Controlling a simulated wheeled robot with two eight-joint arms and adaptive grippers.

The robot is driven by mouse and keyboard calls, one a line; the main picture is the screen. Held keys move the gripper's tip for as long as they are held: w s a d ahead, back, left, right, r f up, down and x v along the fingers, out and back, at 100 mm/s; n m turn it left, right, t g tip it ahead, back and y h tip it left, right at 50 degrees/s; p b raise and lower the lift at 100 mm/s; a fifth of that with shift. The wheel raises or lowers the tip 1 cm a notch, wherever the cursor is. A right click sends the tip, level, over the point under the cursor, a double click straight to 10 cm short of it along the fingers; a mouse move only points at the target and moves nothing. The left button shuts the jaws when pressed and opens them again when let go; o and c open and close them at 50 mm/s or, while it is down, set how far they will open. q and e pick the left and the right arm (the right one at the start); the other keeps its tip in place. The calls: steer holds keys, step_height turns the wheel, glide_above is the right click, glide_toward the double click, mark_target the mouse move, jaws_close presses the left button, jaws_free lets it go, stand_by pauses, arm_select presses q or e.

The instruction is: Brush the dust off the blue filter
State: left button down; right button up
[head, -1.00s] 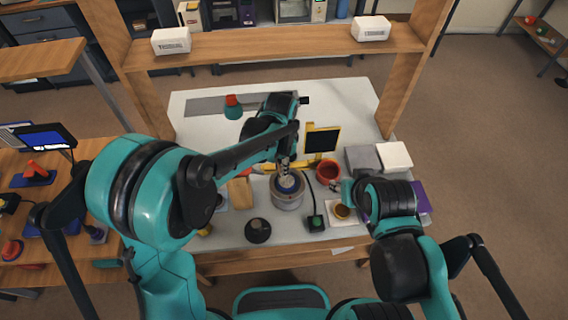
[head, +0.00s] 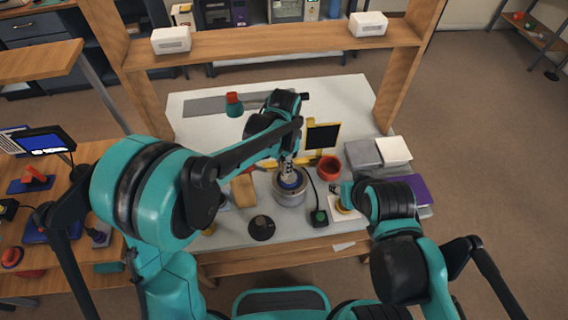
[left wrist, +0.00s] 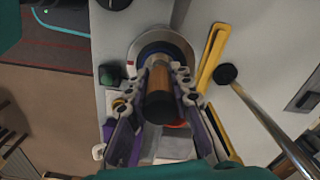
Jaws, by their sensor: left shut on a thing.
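The blue filter (head: 290,181) shows as a blue ring on top of a round grey lens body (head: 289,197) standing on the white table. The left wrist view also shows the filter's blue rim (left wrist: 150,50). My left gripper (head: 288,168) is directly above it, pointing down. In the left wrist view it (left wrist: 160,88) is shut on a brush with a wooden handle (left wrist: 160,78) and a dark end. The brush's far end hides the filter's middle, so contact and dust cannot be told. My right gripper (head: 341,194) is low at the right, its fingers too small to read.
A red cup (head: 328,167), a yellow stand with a dark panel (head: 322,137) and grey and white boxes (head: 364,154) stand right of the lens. A black round object (head: 262,228) is in front. The table's back right is clear.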

arm_select(q)
step_height(320, 180, up, 2)
steer(key=shift+s+d+r+p, duration=0.1)
steer(key=shift+s+r+p, duration=0.05)
steer(key=shift+r+p, duration=0.15)
steer(key=shift+w+d+r+p, duration=0.1)
steer(key=shift+w+r+p, duration=0.25)
steer(key=shift+r+p, duration=0.45)
steer(key=shift+r, duration=0.05)
steer(key=shift+s+r+p, duration=0.15)
steer(key=shift+r+p, duration=0.4)
steer(key=shift+r, duration=0.3)
steer(key=shift+r+p, duration=0.65)
steer(key=shift+r, duration=0.4)
